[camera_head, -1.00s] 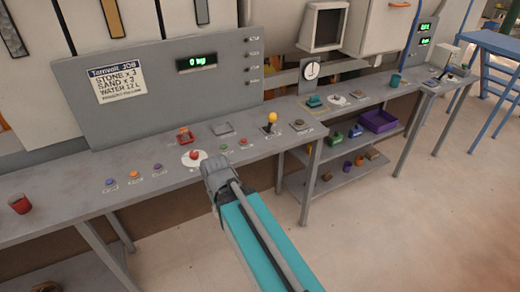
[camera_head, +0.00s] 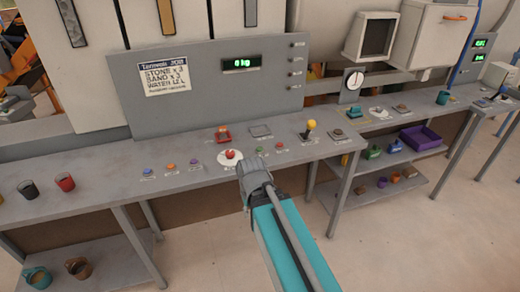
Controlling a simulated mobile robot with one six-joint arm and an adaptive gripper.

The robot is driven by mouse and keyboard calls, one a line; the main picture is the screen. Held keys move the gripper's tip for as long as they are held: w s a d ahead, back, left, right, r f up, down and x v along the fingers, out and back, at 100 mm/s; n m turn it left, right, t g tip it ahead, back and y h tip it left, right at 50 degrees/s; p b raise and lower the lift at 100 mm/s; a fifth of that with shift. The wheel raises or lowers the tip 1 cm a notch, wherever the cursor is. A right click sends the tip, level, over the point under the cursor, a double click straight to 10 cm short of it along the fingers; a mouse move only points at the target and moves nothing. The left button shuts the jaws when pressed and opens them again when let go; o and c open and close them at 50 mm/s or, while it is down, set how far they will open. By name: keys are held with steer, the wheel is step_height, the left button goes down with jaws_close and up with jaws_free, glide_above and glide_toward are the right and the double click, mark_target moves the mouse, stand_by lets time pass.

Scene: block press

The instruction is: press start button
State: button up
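A row of buttons runs along the grey bench. From left to right I see a blue button (camera_head: 148,171), an orange button (camera_head: 171,166), a purple button (camera_head: 194,161) and a large red button (camera_head: 230,154) on a white disc. A small green button (camera_head: 261,153) and a small red button (camera_head: 279,147) are further right. Their labels are too small to read, so I cannot tell which is start. My gripper (camera_head: 250,164) is at the bench's front edge, just in front of the large red and green buttons. Its fingertips are too small to judge.
A yellow-knobbed lever (camera_head: 311,126) stands right of the buttons. A red device (camera_head: 223,133) is behind them. Cups, including a red cup (camera_head: 65,182), are at the left. The display (camera_head: 241,62) reads 0 kg. The floor in front is clear.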

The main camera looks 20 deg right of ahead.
jaws_close()
stand_by(1.4)
